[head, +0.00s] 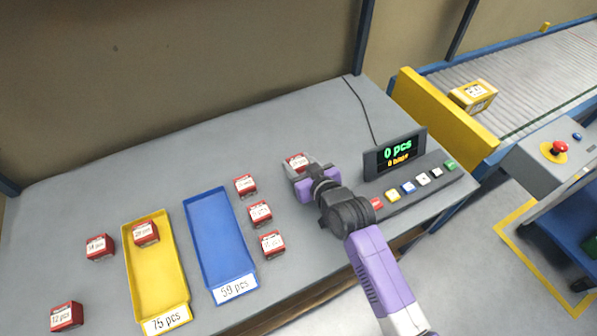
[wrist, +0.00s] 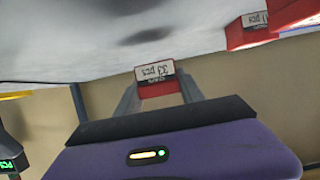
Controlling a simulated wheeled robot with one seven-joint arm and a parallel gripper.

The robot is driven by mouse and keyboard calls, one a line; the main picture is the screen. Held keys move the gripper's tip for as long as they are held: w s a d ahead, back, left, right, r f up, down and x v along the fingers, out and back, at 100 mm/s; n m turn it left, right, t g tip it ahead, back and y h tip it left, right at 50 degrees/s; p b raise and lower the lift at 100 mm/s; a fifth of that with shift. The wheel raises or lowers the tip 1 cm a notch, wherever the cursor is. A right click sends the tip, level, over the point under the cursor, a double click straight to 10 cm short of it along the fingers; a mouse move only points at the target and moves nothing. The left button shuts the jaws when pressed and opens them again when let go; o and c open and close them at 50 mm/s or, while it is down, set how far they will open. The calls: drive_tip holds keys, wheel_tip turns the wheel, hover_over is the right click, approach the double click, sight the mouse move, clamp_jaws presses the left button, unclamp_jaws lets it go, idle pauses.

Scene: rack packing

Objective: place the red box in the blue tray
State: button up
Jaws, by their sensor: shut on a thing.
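My gripper (head: 303,175) is shut on a red box (head: 295,160) with a white label, at the back right of the grey table. In the wrist view the box (wrist: 157,89) sits between the two fingers, and its upside-down label reads 33 pcs. I cannot tell for certain whether it is clear of the table. The blue tray (head: 218,232), labelled 59 pcs, lies to the left of my gripper and is empty.
Red boxes (head: 245,186), (head: 260,213) and (head: 271,244) stand along the blue tray's right side. The yellow tray (head: 153,275), labelled 75 pcs, holds a red box (head: 146,233). Two red boxes (head: 98,248), (head: 66,316) stand left of it. A display (head: 396,153) stands at right.

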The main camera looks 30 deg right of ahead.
sight(299, 172)
drive_tip(key=shift+f, duration=1.9)
drive_tip(key=shift+f, duration=0.15)
drive_tip(key=o, duration=1.5)
drive_tip(key=shift+c, duration=0.2)
drive_tip(key=shift+r, duration=0.25)
drive_tip(key=v, duration=1.2)
drive_tip(key=shift+b, duration=0.35)
drive_tip(key=shift+f, duration=0.1)
